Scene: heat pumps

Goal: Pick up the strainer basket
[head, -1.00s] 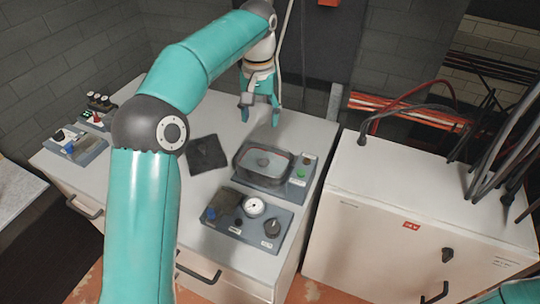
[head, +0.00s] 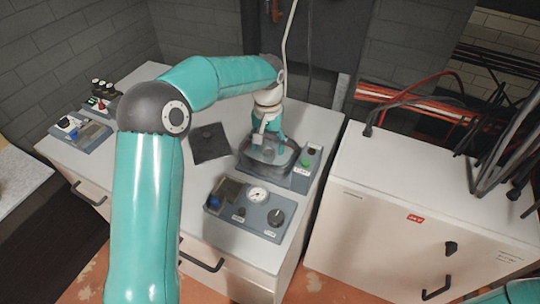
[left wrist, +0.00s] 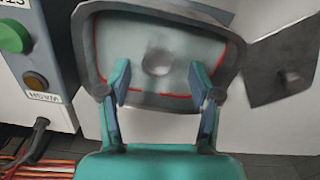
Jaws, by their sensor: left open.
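A grey basin (head: 288,166) with a dark rim stands on the cabinet top, beside a small control panel. In the left wrist view the basin rim (left wrist: 232,62) has a red line inside it. A pale inner surface with a round grey knob (left wrist: 157,62) lies within; I cannot tell whether this is the strainer basket itself. My left gripper (head: 268,143) is over the basin, pointing down. In the left wrist view its two fingers (left wrist: 160,82) are apart, either side of the knob's line, with nothing between them. My right gripper is out of view.
A dark square plate (head: 209,143) with a knob lies left of the basin. A gauge panel (head: 245,207) sits in front, and a panel with green button (head: 306,162) at the right. A white cabinet (head: 400,205) with cables stands further right.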

